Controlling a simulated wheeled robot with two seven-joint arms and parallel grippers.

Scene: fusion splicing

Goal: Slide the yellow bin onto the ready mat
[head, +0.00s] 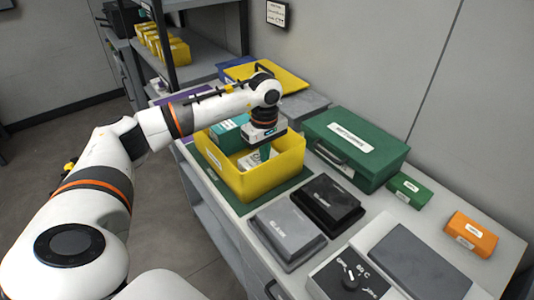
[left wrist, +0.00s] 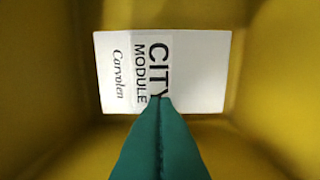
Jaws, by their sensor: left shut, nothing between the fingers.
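The yellow bin (head: 272,180) stands upright on the bench, over a dark green mat (head: 290,193) whose border shows along its front sides. I cannot read any marking on that mat. A teal box (head: 228,133) and a white labelled item lie inside the bin. My left gripper (head: 265,153) points down into the bin, its teal fingers shut and empty. In the left wrist view the shut fingertips (left wrist: 160,105) overlap a white label reading "CITY MODULE" (left wrist: 115,75), with the yellow bin walls (left wrist: 45,100) around. Contact cannot be told. My right gripper is not in view.
A green case (head: 355,150) stands close right of the bin. Black (head: 325,204) and grey (head: 286,230) boxes lie in front. A yellow tray (head: 290,82) is behind. Small green (head: 408,190) and orange (head: 470,234) boxes lie at right. A shelf stands at back left.

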